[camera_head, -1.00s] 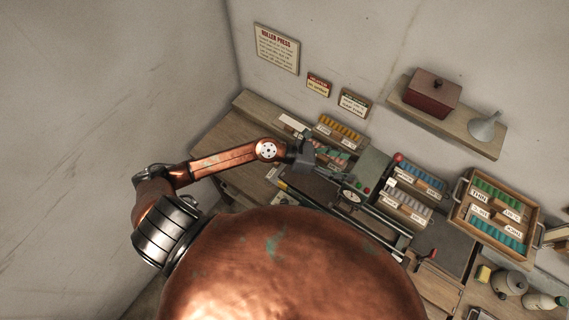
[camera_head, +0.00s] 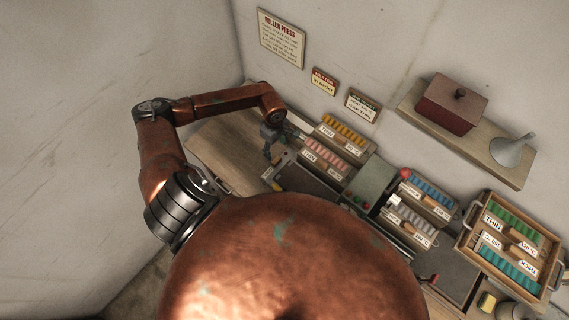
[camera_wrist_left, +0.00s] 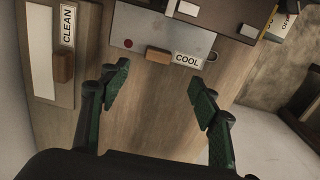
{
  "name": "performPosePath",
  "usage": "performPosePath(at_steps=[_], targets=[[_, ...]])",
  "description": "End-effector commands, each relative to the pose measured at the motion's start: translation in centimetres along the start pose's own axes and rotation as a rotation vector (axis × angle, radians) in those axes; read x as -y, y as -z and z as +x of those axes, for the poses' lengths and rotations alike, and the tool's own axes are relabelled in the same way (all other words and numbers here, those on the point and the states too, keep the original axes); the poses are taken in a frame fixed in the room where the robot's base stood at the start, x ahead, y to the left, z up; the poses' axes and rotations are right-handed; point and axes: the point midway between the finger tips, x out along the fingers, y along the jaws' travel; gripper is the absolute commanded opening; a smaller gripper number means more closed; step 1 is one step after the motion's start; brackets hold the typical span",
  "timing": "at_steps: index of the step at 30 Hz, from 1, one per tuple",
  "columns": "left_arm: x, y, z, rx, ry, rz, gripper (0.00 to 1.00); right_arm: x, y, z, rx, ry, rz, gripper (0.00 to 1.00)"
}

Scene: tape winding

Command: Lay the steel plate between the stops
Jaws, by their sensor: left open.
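My left gripper (camera_head: 278,143) is over the left part of the bench. In the left wrist view its two fingers (camera_wrist_left: 158,84) are spread, with only bare wood between them. A flat grey metal plate (camera_wrist_left: 145,28) with a red dot, a wooden block and a COOL label lies beyond the fingertips, apart from them. I cannot tell whether it is the task's steel plate. A dark flat bed (camera_head: 300,180) shows beside the gripper in the head view; I cannot make out the stops. My right gripper is not in view.
A board marked CLEAN (camera_wrist_left: 42,88) lies left of the fingers. A shelf (camera_head: 478,150) is on the wall. Bare wood (camera_head: 225,150) lies at left.

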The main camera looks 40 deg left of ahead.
Motion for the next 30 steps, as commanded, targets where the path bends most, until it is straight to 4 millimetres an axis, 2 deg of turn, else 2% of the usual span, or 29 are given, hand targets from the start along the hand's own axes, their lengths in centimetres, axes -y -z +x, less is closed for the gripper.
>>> performPosePath(at_steps=[1, 3, 10, 20, 26, 30], targets=[[-0.2, -0.1, 1.1, -0.003, 0.001, 0.006, 0.56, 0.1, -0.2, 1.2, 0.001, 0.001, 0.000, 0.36], [-0.4, -0.1, 1.9, -0.008, 0.003, 0.013, 0.56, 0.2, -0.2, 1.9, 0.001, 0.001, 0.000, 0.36], [-0.8, -0.6, 3.9, -0.007, 0.003, 0.023, 0.56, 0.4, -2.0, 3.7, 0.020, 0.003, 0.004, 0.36], [-0.7, -0.6, 6.6, -0.004, 0.005, 0.019, 0.56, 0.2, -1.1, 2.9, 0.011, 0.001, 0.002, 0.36], [-0.5, -0.8, 9.2, -0.002, 0.006, 0.016, 0.56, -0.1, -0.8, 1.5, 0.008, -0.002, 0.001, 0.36], [-0.6, -0.7, 11.0, -0.004, 0.004, 0.016, 0.56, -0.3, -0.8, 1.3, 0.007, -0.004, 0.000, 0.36]])
